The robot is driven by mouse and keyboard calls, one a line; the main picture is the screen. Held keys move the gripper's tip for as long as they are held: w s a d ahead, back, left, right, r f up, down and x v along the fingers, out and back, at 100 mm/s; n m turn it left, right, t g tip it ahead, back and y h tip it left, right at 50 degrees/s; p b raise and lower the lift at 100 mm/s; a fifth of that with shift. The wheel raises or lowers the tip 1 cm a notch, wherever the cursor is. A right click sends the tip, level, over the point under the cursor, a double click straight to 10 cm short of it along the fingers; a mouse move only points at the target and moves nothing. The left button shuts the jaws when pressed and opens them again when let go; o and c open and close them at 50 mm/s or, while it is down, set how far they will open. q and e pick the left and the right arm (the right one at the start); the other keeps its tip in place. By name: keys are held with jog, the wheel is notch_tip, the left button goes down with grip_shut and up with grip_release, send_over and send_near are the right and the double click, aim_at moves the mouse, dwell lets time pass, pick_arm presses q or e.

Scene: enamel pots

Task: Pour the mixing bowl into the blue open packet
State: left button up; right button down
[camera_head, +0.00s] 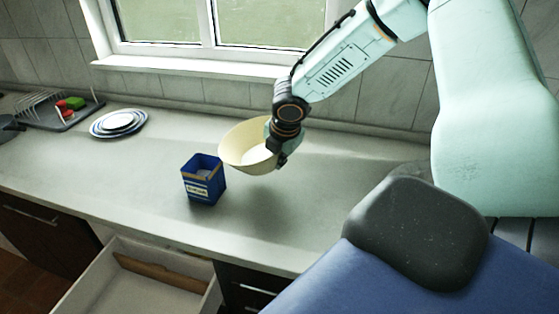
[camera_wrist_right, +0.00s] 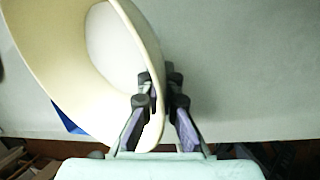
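The cream mixing bowl (camera_head: 236,146) is held above the counter, tilted to the left, with pale contents or a pale inner base showing. My right gripper (camera_head: 282,158) is shut on its right rim; in the right wrist view the fingers (camera_wrist_right: 160,98) pinch the wall of the bowl (camera_wrist_right: 60,50). The blue open packet (camera_head: 203,182) stands upright on the counter, just left of and below the bowl, its square mouth facing up. A blue corner of it (camera_wrist_right: 68,120) shows behind the bowl in the right wrist view. My left gripper is not in view.
Stacked plates (camera_head: 119,123) and a dish rack (camera_head: 52,108) with red and green items stand at the far left. An open drawer (camera_head: 140,280) juts out below the counter's front edge. The counter (camera_head: 330,170) right of the bowl is clear.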

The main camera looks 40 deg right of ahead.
jog(key=shift+w+r, duration=0.1)
jog(key=shift+r, duration=0.1)
jog(key=shift+w+a+r+h, duration=0.2)
jog(key=shift+a+r+h, duration=0.05)
jog(key=shift+h, duration=0.05)
jog(key=shift+a+r+p, duration=0.1)
jog(key=shift+r+p, duration=0.25)
jog(key=shift+p, duration=0.05)
jog(key=shift+w+a+r+g+h, duration=0.25)
jog(key=shift+a+r+g+h, duration=0.05)
jog(key=shift+g+h, duration=0.1)
jog(key=shift+r+p, duration=0.1)
jog(key=shift+p, duration=0.2)
jog(key=shift+a+r, duration=0.15)
jog(key=shift+r, duration=0.1)
jog(key=shift+a+p, duration=0.1)
jog(key=shift+p, duration=0.25)
